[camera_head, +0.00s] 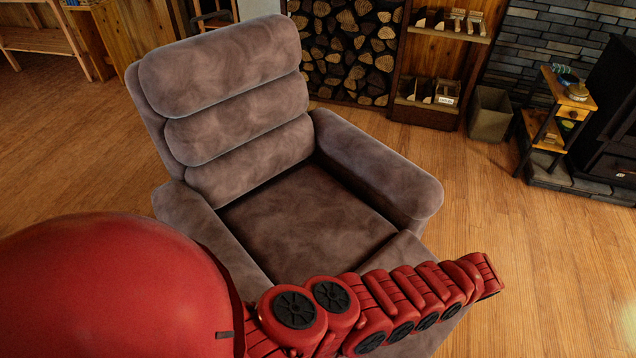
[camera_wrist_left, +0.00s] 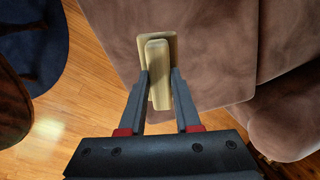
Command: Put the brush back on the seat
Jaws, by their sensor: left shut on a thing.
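The brown upholstered armchair stands in the middle of the head view, with its seat (camera_head: 305,225) bare between two armrests. In the left wrist view my left gripper (camera_wrist_left: 160,74) is shut on the brush (camera_wrist_left: 158,52), a pale wooden block with a wider flat part at its far end. The brush appears over or against the edge of the brown upholstery (camera_wrist_left: 225,50); I cannot tell whether it touches. In the head view my red arm crosses in front of the chair, and neither the gripper nor the brush shows. My right gripper is in neither view.
A firewood stack (camera_head: 350,50) and a wooden shelf (camera_head: 432,60) stand behind the chair. A bin (camera_head: 489,114) and a small side table (camera_head: 568,92) stand at the right by the dark stove (camera_head: 612,130). The wooden floor (camera_head: 510,230) right of the chair is clear.

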